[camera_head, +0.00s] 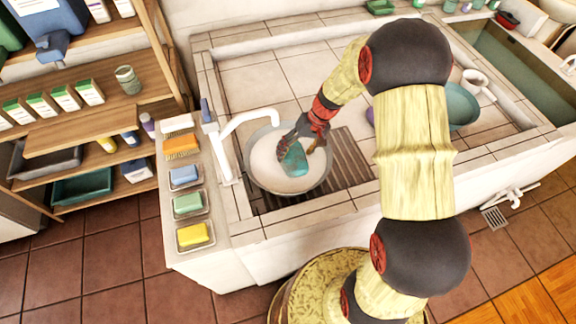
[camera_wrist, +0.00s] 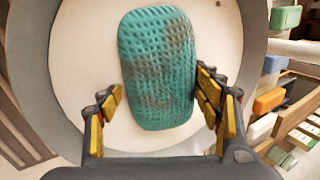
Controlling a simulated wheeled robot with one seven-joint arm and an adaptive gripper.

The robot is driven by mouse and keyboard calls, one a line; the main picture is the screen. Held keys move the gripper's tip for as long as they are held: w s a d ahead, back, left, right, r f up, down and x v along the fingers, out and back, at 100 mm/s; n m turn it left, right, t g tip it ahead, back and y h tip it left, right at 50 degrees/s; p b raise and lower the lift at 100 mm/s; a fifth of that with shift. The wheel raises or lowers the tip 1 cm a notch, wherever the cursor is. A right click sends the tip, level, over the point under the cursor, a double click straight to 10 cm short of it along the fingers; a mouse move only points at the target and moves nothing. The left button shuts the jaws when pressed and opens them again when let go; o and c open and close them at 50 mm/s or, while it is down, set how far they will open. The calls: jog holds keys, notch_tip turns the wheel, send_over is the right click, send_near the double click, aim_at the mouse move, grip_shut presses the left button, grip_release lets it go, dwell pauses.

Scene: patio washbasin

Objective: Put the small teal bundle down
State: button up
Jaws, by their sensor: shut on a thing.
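The small teal bundle (camera_head: 293,160) is a rounded, textured block with brownish patches. My gripper (camera_head: 304,143) is shut on it and points down over a round white basin (camera_head: 262,176). In the wrist view the bundle (camera_wrist: 157,60) lies lengthwise between and beyond the fingers (camera_wrist: 160,95), in front of the pale inside of the basin (camera_wrist: 80,60). The right finger overlaps its edge, and the left finger seems to show a gap. Whether the bundle touches the basin floor is unclear.
A white tap (camera_head: 248,117) reaches over the basin's back left. Dishes with a yellow sponge (camera_head: 194,235) and other blocks line the left ledge. A dark slatted rack (camera_head: 350,158) lies right of the basin. A teal bowl (camera_head: 462,105) stands behind my arm. Tiled counter (camera_head: 262,88) behind is clear.

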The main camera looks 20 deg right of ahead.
aim_at(289, 160)
jog(key=x, duration=0.2)
jog(key=shift+f+b, duration=0.35)
jog(key=shift+f, duration=0.1)
jog(key=shift+a+f, duration=0.15)
jog(key=shift+a, duration=0.05)
jog(key=shift+w+a+h, duration=0.15)
jog(key=shift+h, duration=0.45)
jog(key=shift+s+a+h, duration=0.15)
jog(key=shift+s+h, duration=0.05)
jog(key=shift+h, duration=0.2)
jog(key=shift+w+a+h+b, duration=0.1)
jog(key=shift+a+h+b, duration=0.2)
jog(key=shift+h, duration=0.5)
jog(key=shift+d+f+b, duration=0.15)
jog(key=shift+f+b, duration=0.25)
jog(key=shift+f, duration=0.8)
jog(key=shift+f, duration=0.15)
jog(key=o, duration=1.1)
jog(key=shift+o, duration=0.5)
